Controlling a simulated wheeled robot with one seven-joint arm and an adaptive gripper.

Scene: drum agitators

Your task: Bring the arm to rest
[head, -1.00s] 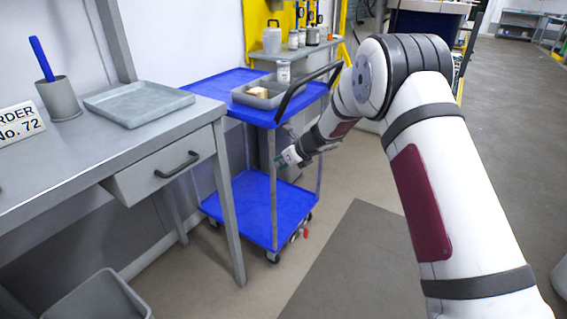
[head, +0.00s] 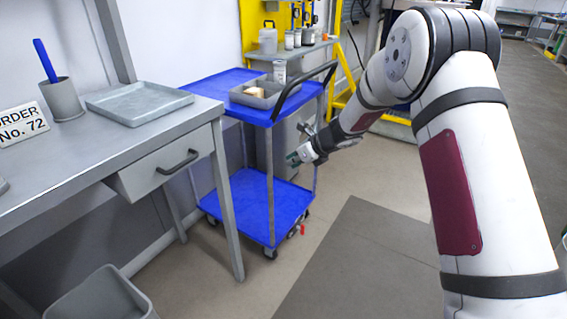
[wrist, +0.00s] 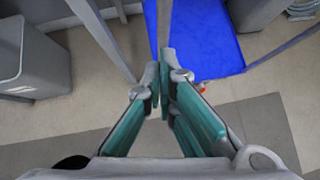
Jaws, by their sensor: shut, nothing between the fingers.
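My gripper (head: 297,157) hangs in the air at the right side of the blue cart (head: 262,192), clear of it in the head view. In the wrist view my gripper (wrist: 160,82) points down with its two teal-padded fingers brought together at the tips. Nothing is between them. The floor and the cart's blue lower shelf (wrist: 205,38) lie below and beyond it. My arm reaches out from the right of the head view, bent at the elbow.
A grey table (head: 110,160) with a drawer stands at left, bearing a tray (head: 138,102) and a cup (head: 61,99). A grey bin (head: 101,297) stands below. The cart's top holds a grey box (head: 256,97) and a jar (head: 279,71). The floor at centre is clear.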

